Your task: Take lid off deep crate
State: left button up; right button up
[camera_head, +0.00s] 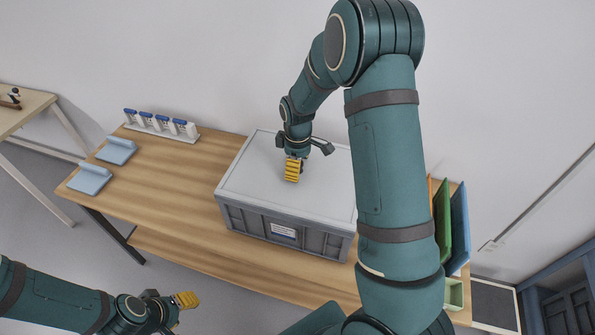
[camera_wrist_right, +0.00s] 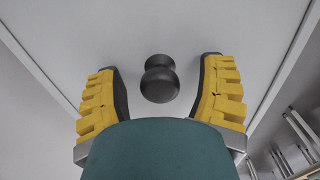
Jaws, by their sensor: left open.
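The deep crate (camera_head: 260,222) is grey with a label on its front and stands on the wooden table. Its flat pale grey lid (camera_head: 250,178) lies on top and covers the opening. In the right wrist view the lid (camera_wrist_right: 150,35) carries a dark round knob (camera_wrist_right: 159,80). My right gripper (camera_head: 292,172) is over the lid, pointing down. In the wrist view its yellow-padded fingers (camera_wrist_right: 160,88) are open, one on each side of the knob, with gaps between. My left gripper (camera_head: 188,300) is open and empty, low at the left in front of the table.
Two blue-grey pads (camera_head: 90,179) and a white rack with blue-topped items (camera_head: 160,125) are on the table's left part. Upright coloured boards (camera_head: 450,225) and a green tray (camera_head: 454,294) stand at the right. Bare table (camera_head: 170,200) lies left of the crate.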

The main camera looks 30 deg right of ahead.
grip_shut()
jog(key=shift+r, duration=0.1)
